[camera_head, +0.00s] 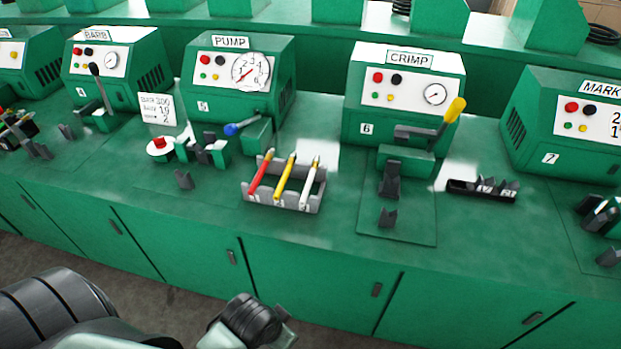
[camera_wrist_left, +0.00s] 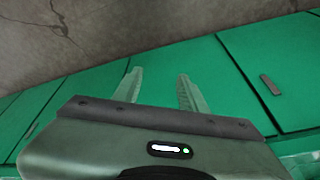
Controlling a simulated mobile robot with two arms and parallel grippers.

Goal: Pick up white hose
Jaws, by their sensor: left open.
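The white hose (camera_head: 308,185) lies tilted in a grey rack (camera_head: 284,203) on the green bench, at the right end of a row. A yellow hose (camera_head: 286,178) is beside it in the middle, and a red hose (camera_head: 262,173) is at the left. My left arm comes in at the bottom of the head view, low in front of the bench and well apart from the rack. In the left wrist view, my left gripper (camera_wrist_left: 157,88) is open and empty, facing the green cabinet fronts and floor. My right gripper is not in view.
The PUMP machine (camera_head: 238,75) stands behind the rack and the CRIMP machine (camera_head: 405,90) to its right, with a yellow-tipped lever. A black tray (camera_head: 482,196) lies farther right. The bench strip in front of the rack is clear.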

